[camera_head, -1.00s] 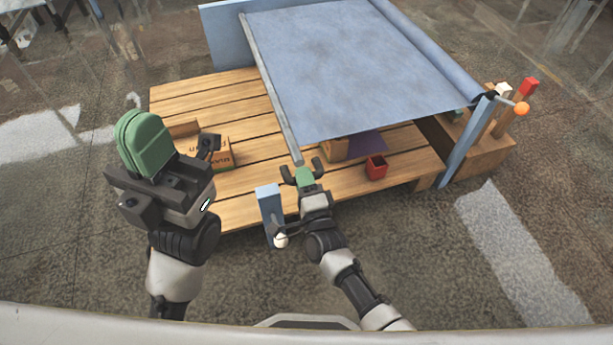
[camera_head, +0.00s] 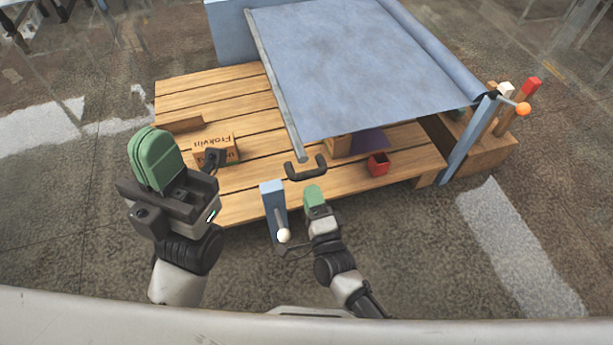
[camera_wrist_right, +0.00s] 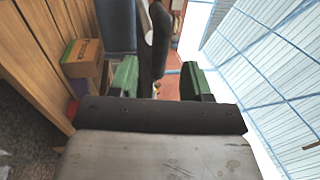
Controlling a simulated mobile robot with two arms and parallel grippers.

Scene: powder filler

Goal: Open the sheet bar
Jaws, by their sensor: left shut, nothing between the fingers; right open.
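The blue-grey sheet (camera_head: 360,70) is stretched over the wooden platform. The grey sheet bar (camera_head: 276,88) runs along its left edge. A black U-shaped handle (camera_head: 306,168) shows at the bar's near end. My right gripper (camera_head: 313,191) is just on the near side of the handle. In the right wrist view its green fingers (camera_wrist_right: 158,82) are apart, and the black handle (camera_wrist_right: 160,38) shows ahead, in line with the gap. I cannot tell whether they touch. My left gripper (camera_head: 155,158) is shut and empty, away from the bar at the left.
A blue-grey post (camera_head: 272,205) with a white ball knob (camera_head: 284,236) stands left of my right gripper. A cardboard box (camera_head: 216,150) and a red container (camera_head: 378,164) are on the platform (camera_head: 190,90). Another post (camera_head: 468,145) stands at the roll's near end.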

